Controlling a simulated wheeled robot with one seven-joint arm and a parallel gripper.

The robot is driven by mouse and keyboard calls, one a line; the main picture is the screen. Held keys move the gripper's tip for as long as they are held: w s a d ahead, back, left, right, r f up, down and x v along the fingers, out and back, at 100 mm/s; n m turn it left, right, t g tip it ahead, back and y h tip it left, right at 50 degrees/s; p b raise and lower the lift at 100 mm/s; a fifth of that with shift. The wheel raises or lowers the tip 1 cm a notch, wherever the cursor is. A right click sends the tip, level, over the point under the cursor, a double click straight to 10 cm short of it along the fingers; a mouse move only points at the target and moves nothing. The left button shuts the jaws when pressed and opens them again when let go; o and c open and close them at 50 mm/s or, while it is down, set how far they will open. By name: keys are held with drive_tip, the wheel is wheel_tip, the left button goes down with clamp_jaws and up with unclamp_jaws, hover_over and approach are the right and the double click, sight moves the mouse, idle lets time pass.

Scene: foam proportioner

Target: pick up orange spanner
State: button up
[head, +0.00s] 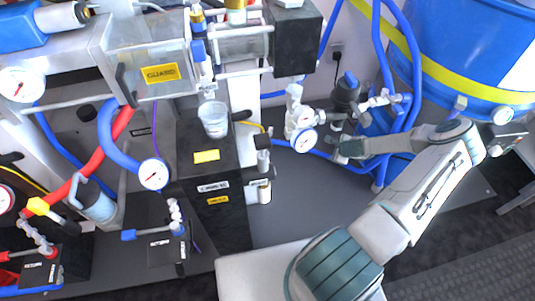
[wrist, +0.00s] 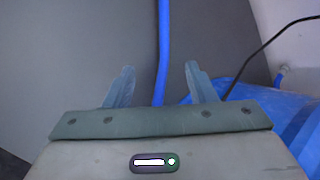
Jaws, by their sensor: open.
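I see no orange spanner in either view. My gripper (wrist: 159,68) shows in the wrist view with its two fingers apart and nothing between them. Behind the gap runs a blue hose (wrist: 164,30) against a grey surface. In the head view my arm reaches from the bottom middle up to the right and then back left, ending near the gauges and blue hoses beside the blue tank.
A large blue tank (head: 450,50) with a yellow band stands at the back right. A black block (head: 211,175) bears a clear cup (head: 213,119). A pressure gauge (head: 304,140) sits close to my arm's end. Grey floor (head: 310,205) in front is clear.

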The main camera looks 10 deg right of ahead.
drive_tip(key=w+a+f+m+t+b, duration=0.15)
drive_tip(key=w+a+f+m, duration=0.3)
drive_tip(key=a, duration=0.45)
drive_tip(key=w+a+f+m+b, duration=0.3)
drive_tip(key=w+a, duration=0.2)
drive_tip(key=a, duration=0.4)
drive_tip(key=w+a+f+m+t+b, duration=0.15)
drive_tip(key=w+a+f+m, duration=0.3)
drive_tip(key=a, duration=0.55)
drive_tip(key=shift+n+g+y, duration=0.3)
drive_tip(key=shift+n+g, duration=0.2)
drive_tip(key=b+x, duration=0.1)
drive_tip(key=x, duration=0.1)
drive_tip(key=b+x, duration=0.2)
drive_tip(key=x, duration=0.1)
drive_tip(key=b+x, duration=0.1)
drive_tip(key=x, duration=0.1)
drive_tip(key=shift+w+d, duration=0.15)
drive_tip(key=shift+w, duration=0.35)
drive_tip(key=b+x, duration=0.4)
drive_tip(key=shift+d+f, duration=0.1)
drive_tip(key=shift+f, duration=0.2)
drive_tip(key=shift+w+f, duration=0.15)
drive_tip(key=shift+w, duration=0.25)
drive_tip(key=shift+c, duration=0.3)
clamp_jaws()
